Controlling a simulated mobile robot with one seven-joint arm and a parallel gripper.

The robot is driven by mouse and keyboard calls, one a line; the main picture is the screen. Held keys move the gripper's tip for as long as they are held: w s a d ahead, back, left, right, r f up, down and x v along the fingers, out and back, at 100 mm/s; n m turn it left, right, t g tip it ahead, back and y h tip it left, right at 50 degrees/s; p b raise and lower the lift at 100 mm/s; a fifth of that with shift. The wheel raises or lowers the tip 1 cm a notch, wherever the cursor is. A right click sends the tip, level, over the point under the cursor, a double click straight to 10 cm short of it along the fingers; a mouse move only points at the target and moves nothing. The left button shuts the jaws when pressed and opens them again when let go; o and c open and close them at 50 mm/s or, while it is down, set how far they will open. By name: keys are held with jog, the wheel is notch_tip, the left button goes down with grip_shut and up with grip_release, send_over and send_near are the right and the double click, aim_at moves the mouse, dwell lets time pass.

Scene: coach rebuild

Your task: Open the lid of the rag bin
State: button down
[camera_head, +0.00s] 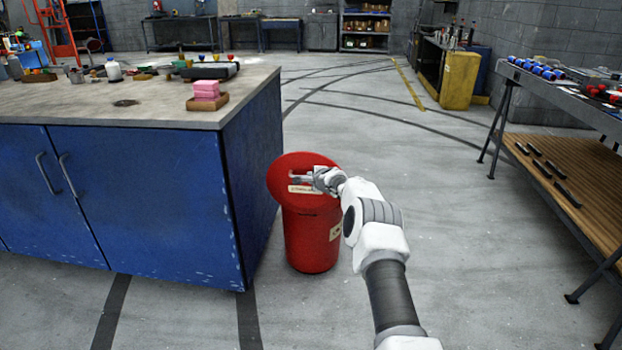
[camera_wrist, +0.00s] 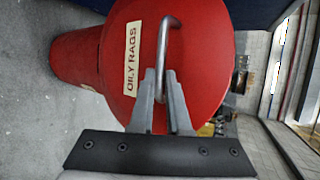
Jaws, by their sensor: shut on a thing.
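The red rag bin (camera_head: 312,245) stands on the floor beside the blue cabinet. Its round red lid (camera_head: 284,172) faces up towards my camera and looks tilted against the body; I cannot see whether there is a gap under its far edge. In the wrist view the lid (camera_wrist: 205,60) fills the middle, with an "OILY RAGS" label (camera_wrist: 132,58) and a bent metal bar handle (camera_wrist: 172,24). My gripper (camera_head: 303,180) is at the lid's face. In the wrist view its fingers (camera_wrist: 162,84) are closed around the handle's lower part, partly hiding it.
The blue cabinet (camera_head: 120,200) with a worktop stands close on the bin's left. A metal bench (camera_head: 565,95) with a wooden lower shelf is at the right. A yellow bin (camera_head: 459,80) stands farther back. The floor between bin and bench is clear.

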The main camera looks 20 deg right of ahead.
jog(key=shift+s+a+f, duration=0.1)
jog(key=shift+f, duration=0.35)
jog(key=shift+s+a+f, duration=0.1)
jog(key=shift+f, duration=0.35)
jog(key=c, duration=0.9)
grip_release()
jog(key=shift+w, duration=0.1)
jog(key=shift+d, duration=0.1)
jog(key=shift+d+r, duration=0.1)
jog(key=shift+r, duration=0.15)
jog(key=p+v, duration=0.2)
jog(key=v, duration=1.5)
jog(key=shift+r, duration=0.2)
